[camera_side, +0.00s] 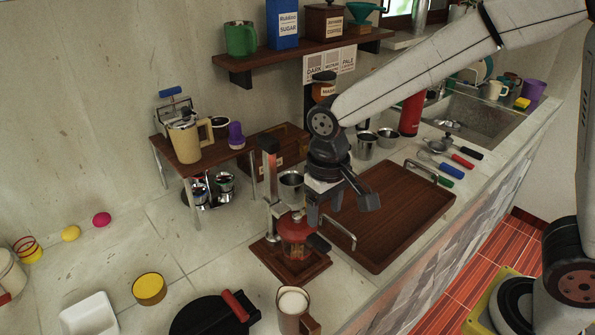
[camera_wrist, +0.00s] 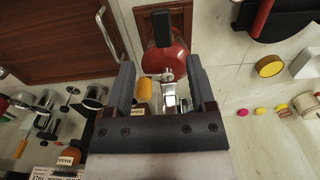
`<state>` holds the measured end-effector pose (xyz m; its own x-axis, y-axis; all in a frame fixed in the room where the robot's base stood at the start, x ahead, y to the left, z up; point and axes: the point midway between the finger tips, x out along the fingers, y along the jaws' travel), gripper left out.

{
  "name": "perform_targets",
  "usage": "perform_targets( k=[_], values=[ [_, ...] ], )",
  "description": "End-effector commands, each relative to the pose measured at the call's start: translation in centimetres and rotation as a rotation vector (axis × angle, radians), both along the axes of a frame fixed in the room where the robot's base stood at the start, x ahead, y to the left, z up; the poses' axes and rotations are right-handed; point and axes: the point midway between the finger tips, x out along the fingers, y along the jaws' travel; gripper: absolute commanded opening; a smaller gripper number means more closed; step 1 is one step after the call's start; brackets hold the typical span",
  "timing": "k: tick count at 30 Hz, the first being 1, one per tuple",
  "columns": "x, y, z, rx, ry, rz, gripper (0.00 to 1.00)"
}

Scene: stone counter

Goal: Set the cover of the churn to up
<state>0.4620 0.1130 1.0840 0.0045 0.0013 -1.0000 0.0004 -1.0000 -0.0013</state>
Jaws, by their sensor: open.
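No part is plainly marked as the churn or its cover, so I cannot tell for certain which thing it is. A red vessel (camera_side: 296,232) with a dark handle stands on a wooden base (camera_side: 316,265) beside an upright post (camera_side: 270,175). A metal cup (camera_side: 291,184) sits above it. In the wrist view the red vessel (camera_wrist: 166,60) shows ahead of my fingers, with a shiny metal piece (camera_wrist: 170,93) between them. My gripper (camera_side: 342,203) is open and empty, right of the cup and above the red vessel. It also shows in the wrist view (camera_wrist: 162,88).
A wooden tray (camera_side: 405,215) with metal handles lies to the right. A black round pan-like thing (camera_side: 205,317) with a red handle and a mug (camera_side: 292,303) stand in front. A small raised table (camera_side: 175,155) with a cream pitcher (camera_side: 185,143) stands to the left.

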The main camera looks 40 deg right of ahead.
Motion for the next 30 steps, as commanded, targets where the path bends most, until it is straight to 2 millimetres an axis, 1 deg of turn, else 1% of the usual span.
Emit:
perform_targets(
  k=[5, 11, 16, 24, 30],
  values=[
    [0.1, 0.3, 0.1, -0.002, 0.006, -0.001, 0.71],
    [0.1, 0.3, -0.4, -0.002, 0.006, -0.001, 0.71],
    [0.0, 0.2, -1.8, -0.002, 0.008, -0.001, 0.71],
    [0.0, 0.2, -5.0, -0.002, 0.008, 0.000, 0.71],
    [0.0, 0.3, -6.9, -0.001, 0.006, 0.000, 0.71]
  ],
)
